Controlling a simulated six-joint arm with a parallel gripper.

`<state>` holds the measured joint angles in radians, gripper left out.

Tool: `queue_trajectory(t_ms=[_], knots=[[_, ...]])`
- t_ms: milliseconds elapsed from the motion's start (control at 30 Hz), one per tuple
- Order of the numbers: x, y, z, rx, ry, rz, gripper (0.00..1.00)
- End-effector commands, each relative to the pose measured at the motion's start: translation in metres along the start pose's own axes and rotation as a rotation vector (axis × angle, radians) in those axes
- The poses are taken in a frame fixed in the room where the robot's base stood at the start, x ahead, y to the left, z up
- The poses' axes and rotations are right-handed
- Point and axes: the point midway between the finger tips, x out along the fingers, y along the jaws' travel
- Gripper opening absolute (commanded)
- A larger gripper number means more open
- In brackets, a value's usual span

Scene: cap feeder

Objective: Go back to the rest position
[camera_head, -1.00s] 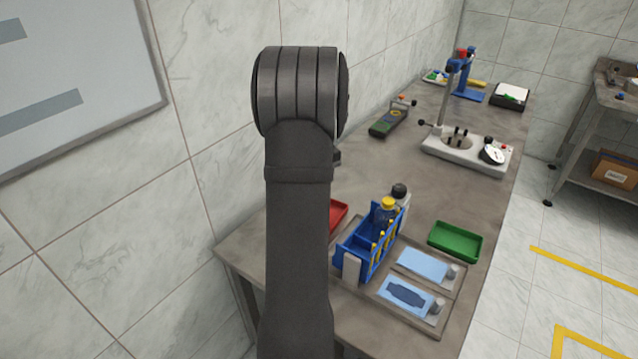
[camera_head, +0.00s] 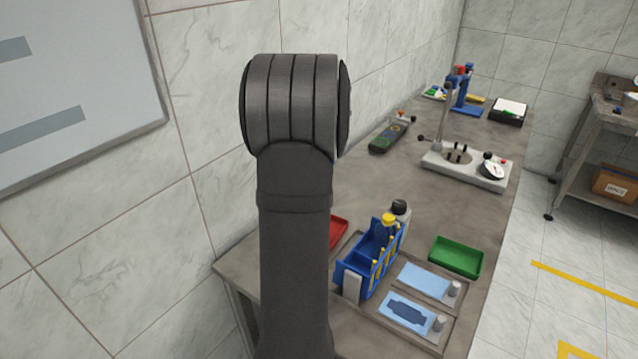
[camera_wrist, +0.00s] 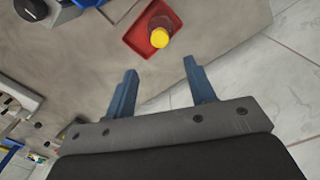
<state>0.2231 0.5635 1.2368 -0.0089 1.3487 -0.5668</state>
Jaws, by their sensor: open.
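My gripper (camera_wrist: 160,68) shows in the wrist view with two blue fingers apart and nothing between them. In the head view my dark arm stands upright in the middle and hides the gripper. In the wrist view a red tray (camera_wrist: 135,42) lies beyond the fingertips. A brown bottle with a yellow cap (camera_wrist: 159,38) stands in that tray, apart from the fingers. In the head view only a part of the red tray (camera_head: 338,232) shows beside my arm; the bottle in it is hidden.
A blue rack (camera_head: 352,268) with yellow-capped items stands on the bench (camera_head: 425,205). A green tray (camera_head: 458,268) is to its right. A grey-based stand with a dial (camera_head: 480,178) is farther back. A tiled wall runs close along the bench's left side.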

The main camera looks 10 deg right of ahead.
Motion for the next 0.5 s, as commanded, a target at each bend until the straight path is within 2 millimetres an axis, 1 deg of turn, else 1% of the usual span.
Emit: queue_trajectory(t_ms=[33,167,500], knots=[[-0.0062,0.0001,-0.0003,0.000,0.001,0.001,0.50],[-0.0137,-0.0002,0.0001,0.000,0.001,0.000,0.50],[-0.0143,-0.0002,0.0002,0.000,0.000,0.000,0.50]])
